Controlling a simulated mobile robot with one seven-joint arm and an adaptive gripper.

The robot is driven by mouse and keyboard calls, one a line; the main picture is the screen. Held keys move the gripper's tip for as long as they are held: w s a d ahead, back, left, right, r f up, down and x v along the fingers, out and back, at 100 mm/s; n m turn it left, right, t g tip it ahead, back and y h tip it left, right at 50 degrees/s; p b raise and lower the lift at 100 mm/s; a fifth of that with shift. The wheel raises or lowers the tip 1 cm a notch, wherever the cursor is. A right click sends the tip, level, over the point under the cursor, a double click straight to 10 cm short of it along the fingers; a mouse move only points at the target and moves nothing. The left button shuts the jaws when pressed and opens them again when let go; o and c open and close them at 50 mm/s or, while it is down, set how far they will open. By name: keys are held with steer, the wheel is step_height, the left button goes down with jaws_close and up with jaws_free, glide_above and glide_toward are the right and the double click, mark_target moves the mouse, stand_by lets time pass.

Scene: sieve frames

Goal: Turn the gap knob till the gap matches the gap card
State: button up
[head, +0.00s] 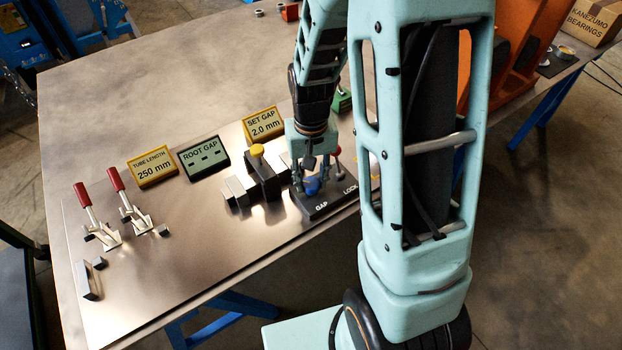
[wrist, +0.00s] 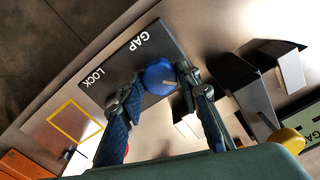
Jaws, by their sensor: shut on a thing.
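The blue gap knob (head: 312,187) sits on a black block (head: 326,207) marked GAP and LOCK. In the wrist view the knob (wrist: 159,73) shows a pale pointer line, and my gripper (wrist: 163,84) has a finger on each side of it. In the head view my gripper (head: 308,177) points down over the knob, shut on it. The yellow gap card (head: 264,122) reads SET GAP 2.0 mm. The green ROOT GAP display (head: 203,157) shows only dashes. Dark jaw blocks with a yellow knob (head: 257,150) stand left of the black block.
A red-topped lever (head: 336,150) stands close to the right of my gripper. Two red-handled clamps (head: 83,195) stand at the left, below a yellow TUBE LENGTH 250 mm card (head: 152,167). The back left of the table (head: 130,90) is clear.

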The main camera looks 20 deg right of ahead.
mark_target(311, 182)
steer(key=shift+m, duration=0.6)
steer(key=o, duration=1.2)
steer(key=shift+c, duration=0.2)
step_height(311, 182, up, 12)
